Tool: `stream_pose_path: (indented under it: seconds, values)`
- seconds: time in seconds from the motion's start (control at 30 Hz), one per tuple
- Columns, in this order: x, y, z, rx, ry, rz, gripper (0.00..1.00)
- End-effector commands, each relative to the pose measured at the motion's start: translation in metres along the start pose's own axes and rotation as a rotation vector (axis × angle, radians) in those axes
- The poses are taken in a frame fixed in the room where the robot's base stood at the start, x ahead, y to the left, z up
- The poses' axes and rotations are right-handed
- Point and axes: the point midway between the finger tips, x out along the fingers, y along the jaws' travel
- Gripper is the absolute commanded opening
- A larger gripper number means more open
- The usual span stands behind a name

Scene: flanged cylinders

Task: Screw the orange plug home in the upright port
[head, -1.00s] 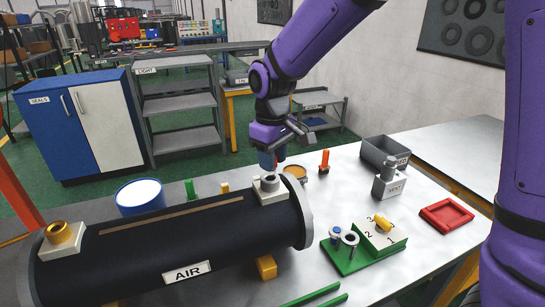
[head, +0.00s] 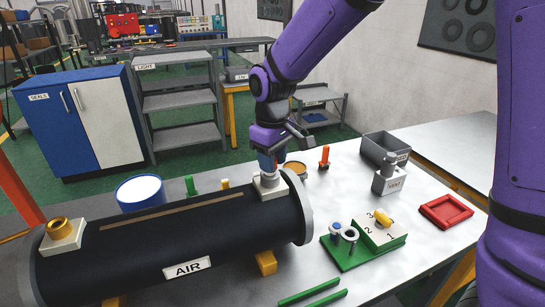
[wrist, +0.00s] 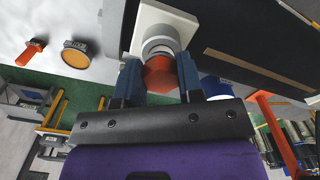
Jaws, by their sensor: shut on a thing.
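A black cylinder (head: 150,248) marked AIR lies across the table. The upright port (head: 268,186) is a grey collar on a white block at its right end. My gripper (head: 268,164) is right over this port, pointing down. In the wrist view its two blue fingers (wrist: 160,84) are shut on the orange plug (wrist: 160,74), one on each side. The plug is in line with the port's grey collar (wrist: 160,45) and appears to meet its mouth. How deep it sits, and whether the threads engage, is hidden.
A brass port (head: 61,228) is at the cylinder's left end. Behind it are a blue tub (head: 140,192) and a green peg (head: 191,187). An orange-handled piece (head: 324,158) stands right of my gripper. A green stand (head: 345,255) and red tray (head: 446,212) are farther right.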

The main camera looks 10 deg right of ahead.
Motion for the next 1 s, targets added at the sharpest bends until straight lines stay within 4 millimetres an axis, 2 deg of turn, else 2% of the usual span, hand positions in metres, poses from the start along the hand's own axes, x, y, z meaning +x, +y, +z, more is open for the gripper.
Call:
stream_pose_path:
  seconds: [0.77,0.8,0.9,0.93,1.0]
  values:
    - [0.0093,0.0,-0.0001,0.0,0.0,0.0,0.05]
    - [0.0093,0.0001,-0.0001,0.0,0.0,0.0,0.37]
    - [0.0092,0.0,-0.0001,0.0,0.0,0.0,0.6]
    - [0.0092,0.0,-0.0001,0.0,0.0,0.0,0.64]
    - [0.0093,0.0,-0.0001,0.0,0.0,0.0,0.64]
